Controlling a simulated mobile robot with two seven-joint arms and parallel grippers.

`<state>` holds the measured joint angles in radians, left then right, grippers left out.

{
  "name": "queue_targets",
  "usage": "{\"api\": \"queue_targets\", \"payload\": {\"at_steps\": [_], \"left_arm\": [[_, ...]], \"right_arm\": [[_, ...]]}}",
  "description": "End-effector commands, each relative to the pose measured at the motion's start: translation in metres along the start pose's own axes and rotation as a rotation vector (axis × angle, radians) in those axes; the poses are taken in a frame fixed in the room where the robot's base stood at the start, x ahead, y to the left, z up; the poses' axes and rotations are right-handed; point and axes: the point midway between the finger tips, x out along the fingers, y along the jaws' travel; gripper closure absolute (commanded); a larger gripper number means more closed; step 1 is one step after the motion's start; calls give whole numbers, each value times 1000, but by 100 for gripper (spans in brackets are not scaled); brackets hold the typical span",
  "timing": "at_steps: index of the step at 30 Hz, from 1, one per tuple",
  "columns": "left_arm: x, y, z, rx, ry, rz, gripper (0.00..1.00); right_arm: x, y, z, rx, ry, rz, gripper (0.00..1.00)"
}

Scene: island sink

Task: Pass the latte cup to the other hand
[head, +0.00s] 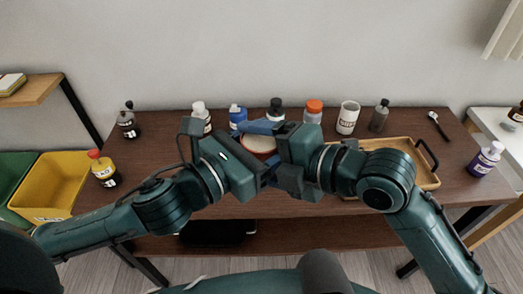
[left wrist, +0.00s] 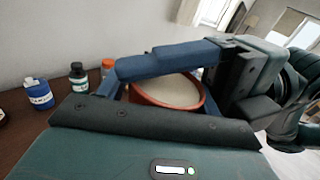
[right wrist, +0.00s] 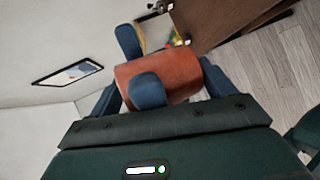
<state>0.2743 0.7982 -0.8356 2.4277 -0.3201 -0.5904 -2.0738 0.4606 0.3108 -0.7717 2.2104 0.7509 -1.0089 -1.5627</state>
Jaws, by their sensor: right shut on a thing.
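The latte cup (head: 258,144) is reddish-brown with a pale top and is held above the table, between my two grippers. It also shows in the left wrist view (left wrist: 166,92) and in the right wrist view (right wrist: 170,72). My right gripper (head: 257,128) is shut on the cup; one blue finger crosses in front of its rim in the left wrist view. My left gripper (right wrist: 139,66) is at the cup from the other side, with its fingers apart on either side of it. Whether the left fingers touch the cup cannot be told.
Several bottles stand along the table's back, including a blue one (head: 237,116) and an orange-capped one (head: 313,112). A wooden tray (head: 424,163) lies behind my right arm. A yellow bottle (head: 103,169) stands at the left.

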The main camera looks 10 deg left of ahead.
Motion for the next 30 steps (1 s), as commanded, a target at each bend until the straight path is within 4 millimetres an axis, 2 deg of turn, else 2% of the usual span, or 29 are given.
{"api": "queue_targets", "payload": {"at_steps": [5, 21, 26, 30], "left_arm": [[0, -3, 0, -4, 0, -10, 18], [-2, -7, -3, -23, 8, -27, 18], [-14, -6, -17, -156, 72, -88, 18], [-31, -5, -30, -354, 145, -156, 18]], "right_arm": [[0, 2, -1, -1, 2, 6, 48], [1, 4, -2, -2, 5, 13, 48], [1, 4, -1, -3, 3, 13, 48], [0, 4, 1, -3, -2, 11, 48]]}}
